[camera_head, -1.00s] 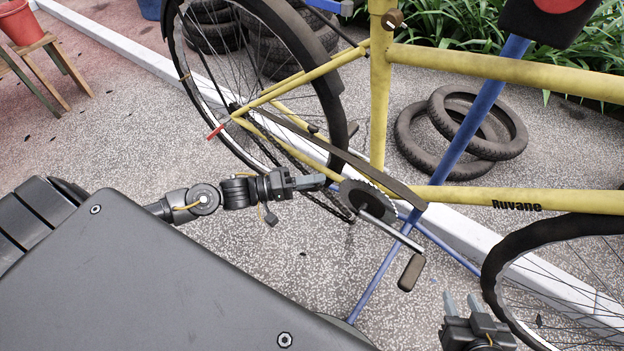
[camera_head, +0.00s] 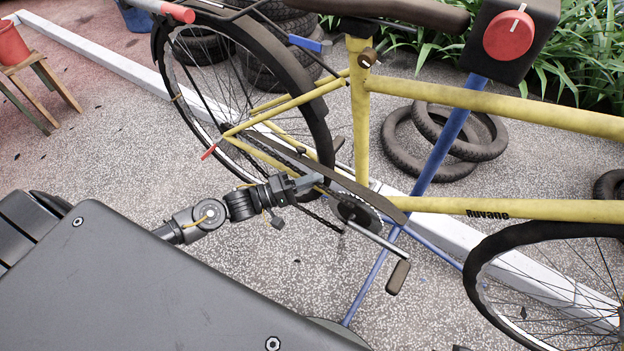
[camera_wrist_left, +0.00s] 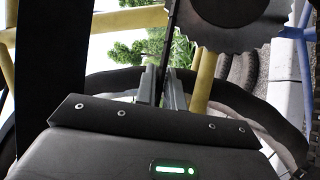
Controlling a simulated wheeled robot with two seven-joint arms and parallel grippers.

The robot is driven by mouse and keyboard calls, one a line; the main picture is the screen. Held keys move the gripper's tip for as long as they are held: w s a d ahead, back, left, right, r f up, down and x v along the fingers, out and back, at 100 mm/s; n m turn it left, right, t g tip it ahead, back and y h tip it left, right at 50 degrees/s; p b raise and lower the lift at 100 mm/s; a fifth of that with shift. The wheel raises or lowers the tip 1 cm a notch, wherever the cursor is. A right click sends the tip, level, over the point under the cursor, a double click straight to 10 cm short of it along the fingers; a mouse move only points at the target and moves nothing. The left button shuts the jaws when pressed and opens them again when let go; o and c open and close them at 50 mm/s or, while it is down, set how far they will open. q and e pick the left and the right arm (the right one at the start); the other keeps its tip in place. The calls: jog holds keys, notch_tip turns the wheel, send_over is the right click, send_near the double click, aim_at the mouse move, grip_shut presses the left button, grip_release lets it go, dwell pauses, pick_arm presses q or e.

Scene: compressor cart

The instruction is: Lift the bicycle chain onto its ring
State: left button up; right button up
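The yellow bicycle's toothed ring (camera_head: 362,214) sits at the crank below the frame, with its pedal hanging at lower right. The dark chain (camera_head: 318,216) sags from the rear wheel hub to beneath the ring. My left gripper (camera_head: 312,181) is just left of the ring, under the dark chain guard (camera_head: 345,184). In the left wrist view the ring (camera_wrist_left: 228,32) shows its teeth beyond my fingers (camera_wrist_left: 161,92). A dark strand of chain (camera_wrist_left: 167,45) runs down between the fingers, which look close together on it. My right gripper is out of view.
A blue stand post (camera_head: 455,135) with a red knob (camera_head: 509,35) holds the bicycle. Loose tyres (camera_head: 428,160) lie behind the frame. The front wheel (camera_head: 478,285) is at lower right. A white kerb (camera_head: 100,75) crosses behind. Speckled floor in front is open.

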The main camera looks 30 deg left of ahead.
pick_arm(q)
jog(key=o, duration=0.5)
jog(key=shift+c, duration=0.2)
jog(key=v, duration=1.1)
jog(key=shift+p, duration=0.3)
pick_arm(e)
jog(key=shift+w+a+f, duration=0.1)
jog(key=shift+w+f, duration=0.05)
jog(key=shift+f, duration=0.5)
